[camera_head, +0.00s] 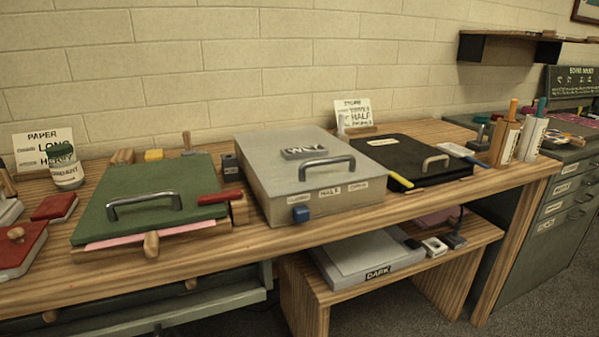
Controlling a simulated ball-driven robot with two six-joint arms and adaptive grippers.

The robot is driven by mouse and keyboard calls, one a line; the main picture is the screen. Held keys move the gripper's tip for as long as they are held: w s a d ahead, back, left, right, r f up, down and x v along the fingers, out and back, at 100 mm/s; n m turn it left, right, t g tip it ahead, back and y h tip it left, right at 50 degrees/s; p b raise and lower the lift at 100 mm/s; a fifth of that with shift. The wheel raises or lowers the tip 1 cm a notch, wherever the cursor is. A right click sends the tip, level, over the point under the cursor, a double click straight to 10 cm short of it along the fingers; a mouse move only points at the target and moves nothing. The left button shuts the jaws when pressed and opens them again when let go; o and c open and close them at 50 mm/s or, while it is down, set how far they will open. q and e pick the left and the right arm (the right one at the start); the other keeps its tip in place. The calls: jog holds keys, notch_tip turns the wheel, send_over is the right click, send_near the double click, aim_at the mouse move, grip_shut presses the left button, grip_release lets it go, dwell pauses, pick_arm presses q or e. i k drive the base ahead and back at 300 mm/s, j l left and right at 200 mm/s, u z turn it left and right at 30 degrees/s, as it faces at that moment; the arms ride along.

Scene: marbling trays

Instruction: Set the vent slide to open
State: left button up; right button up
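A grey metal box (273,182) with a looped handle (326,166) on its lid stands on the wooden bench in the middle of the view. A blue knob (301,214), which looks like the vent slide, sits at the left end of the box's front face. Small labels run along that face; the middle one (329,192) seems to read "HALF", and the right one (358,186) is too small to read surely. The knob is under the leftmost label. Neither of my grippers is in view.
A green-lidded press (160,192) with a red handle stands left of the box. A black case (405,155) stands right of it, with a yellow-tipped tool (400,180) near the gap. A lower shelf holds a grey tray (365,255) labelled "DARK". The bench strip before the knob is clear.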

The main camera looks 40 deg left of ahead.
aim_at(301, 213)
jog(key=u, duration=1)
